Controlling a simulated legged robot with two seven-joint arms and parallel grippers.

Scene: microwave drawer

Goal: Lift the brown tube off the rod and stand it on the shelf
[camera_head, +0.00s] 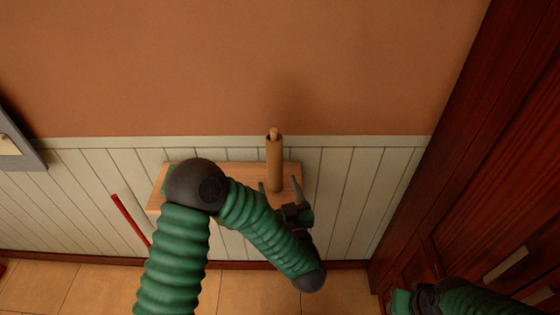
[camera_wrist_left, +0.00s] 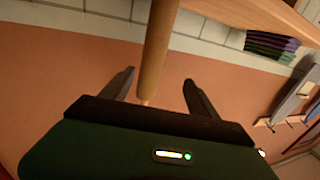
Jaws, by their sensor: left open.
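The brown tube (camera_head: 274,165) stands upright on the wooden wall shelf (camera_head: 157,197), towards its right end. The tip of a light wooden rod (camera_head: 273,132) pokes out of the tube's top. My left gripper (camera_head: 279,186) is open at the tube's lower part, with one finger to each side of it in the head view. In the left wrist view the tube (camera_wrist_left: 158,50) runs between the spread fingers (camera_wrist_left: 160,85); I cannot tell whether they touch it. My right arm shows at the lower right of the head view; its fingers are not clear.
A stack of folded dark cloths (camera_wrist_left: 270,45) lies near the shelf in the left wrist view. A red bar (camera_head: 130,219) leans at the left. A dark red wooden cabinet (camera_head: 480,170) stands at the right. My left arm covers part of the shelf.

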